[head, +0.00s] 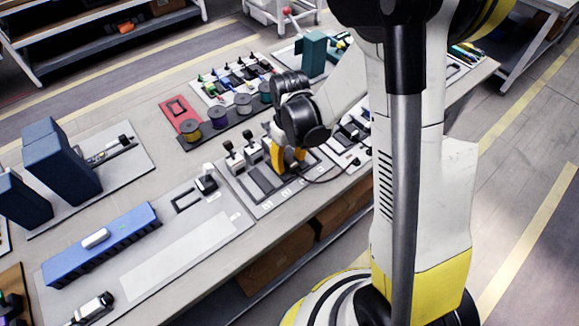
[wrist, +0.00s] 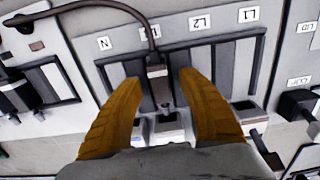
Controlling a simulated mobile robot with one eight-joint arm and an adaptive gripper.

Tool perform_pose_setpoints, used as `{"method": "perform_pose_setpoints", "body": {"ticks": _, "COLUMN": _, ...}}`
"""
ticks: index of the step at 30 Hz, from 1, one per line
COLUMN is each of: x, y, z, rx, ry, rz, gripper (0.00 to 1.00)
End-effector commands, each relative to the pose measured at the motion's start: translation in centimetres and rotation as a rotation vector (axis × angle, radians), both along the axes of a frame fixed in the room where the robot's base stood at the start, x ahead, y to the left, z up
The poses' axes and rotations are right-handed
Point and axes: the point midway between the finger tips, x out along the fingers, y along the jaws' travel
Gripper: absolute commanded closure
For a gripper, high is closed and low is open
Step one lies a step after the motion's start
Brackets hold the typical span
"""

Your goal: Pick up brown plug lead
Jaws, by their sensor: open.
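A plug with a dark brownish lead (wrist: 157,73) stands at a slotted panel (wrist: 222,55) in the wrist view. Its cable rises from the top and arcs away to the upper left. My gripper (wrist: 157,82) is open, with one yellow finger on each side of the plug. I cannot tell whether either finger touches it. In the head view my gripper (head: 289,158) is low over the same panel (head: 262,183), and the dark cable (head: 325,179) curves out to the right. The plug itself is hidden by the gripper in the head view.
Other plugs (head: 233,160) stand just left of the gripper. The wrist view shows label N (wrist: 104,43), label L2 (wrist: 200,22) and label L1 (wrist: 249,14). Spools (head: 243,104) stand behind. A blue block (head: 100,245) lies on the left panel.

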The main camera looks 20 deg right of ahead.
Motion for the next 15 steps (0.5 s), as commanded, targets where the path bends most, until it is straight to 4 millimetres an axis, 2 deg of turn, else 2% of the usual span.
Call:
{"method": "perform_pose_setpoints", "body": {"ticks": 6, "x": 0.00, "y": 0.02, "z": -0.18, "rx": 0.000, "ry": 0.000, "rz": 0.000, "gripper": 0.53}}
{"method": "perform_pose_setpoints", "body": {"ticks": 7, "x": 0.00, "y": 0.02, "z": -0.18, "rx": 0.000, "ry": 0.000, "rz": 0.001, "gripper": 0.57}}
{"method": "perform_pose_setpoints", "body": {"ticks": 11, "x": 0.01, "y": 0.03, "z": -0.17, "rx": 0.000, "ry": 0.000, "rz": 0.001, "gripper": 0.97}}
{"method": "perform_pose_setpoints", "body": {"ticks": 15, "x": 0.00, "y": 0.02, "z": -0.17, "rx": 0.000, "ry": 0.000, "rz": 0.001, "gripper": 1.00}}
